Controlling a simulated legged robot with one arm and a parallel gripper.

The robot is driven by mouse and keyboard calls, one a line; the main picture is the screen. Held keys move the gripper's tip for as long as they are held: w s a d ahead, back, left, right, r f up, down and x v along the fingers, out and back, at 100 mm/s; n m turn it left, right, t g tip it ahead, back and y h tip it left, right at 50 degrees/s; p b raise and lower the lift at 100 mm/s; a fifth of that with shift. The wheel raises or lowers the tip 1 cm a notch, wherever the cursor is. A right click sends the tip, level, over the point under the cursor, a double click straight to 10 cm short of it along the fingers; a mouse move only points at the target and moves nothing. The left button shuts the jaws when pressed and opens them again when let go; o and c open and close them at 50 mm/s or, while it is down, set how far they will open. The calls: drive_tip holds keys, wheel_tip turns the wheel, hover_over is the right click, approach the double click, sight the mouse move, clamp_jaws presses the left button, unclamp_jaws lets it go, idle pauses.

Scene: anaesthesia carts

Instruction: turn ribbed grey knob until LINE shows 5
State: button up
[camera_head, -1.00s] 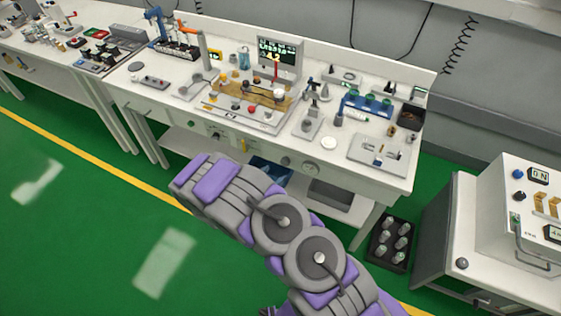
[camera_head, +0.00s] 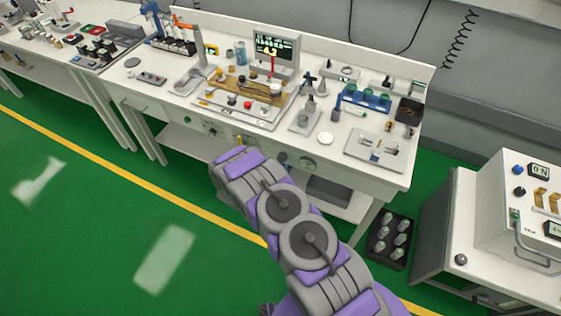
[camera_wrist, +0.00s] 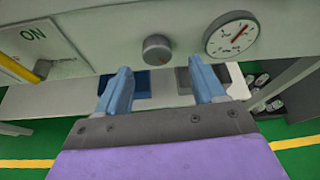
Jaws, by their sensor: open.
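In the head view my arm hides the fingers. The monitor (camera_head: 275,47) on the cart shows a yellow number that looks like 4.2; its label is too small to read.
A round white gauge (camera_wrist: 231,34) with a red needle sits right of the knob. A yellow handle-like part (camera_wrist: 20,68) and a green ON label are at left. Blue and grey bins lie below the panel. A black bottle crate (camera_head: 391,241) stands on the floor at right.

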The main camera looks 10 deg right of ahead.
sight(281, 159)
drive_tip(key=x, duration=0.4)
drive_tip(key=shift+w+a+f, duration=0.1)
drive_tip(key=shift+w+f, duration=0.1)
drive_tip(key=shift+w, duration=0.25)
drive_tip(key=shift+w+d, duration=0.1)
drive_tip(key=shift+d, duration=0.2)
drive_tip(key=shift+c, duration=0.2)
drive_tip(key=shift+a, duration=0.1)
drive_tip(key=c, duration=1)
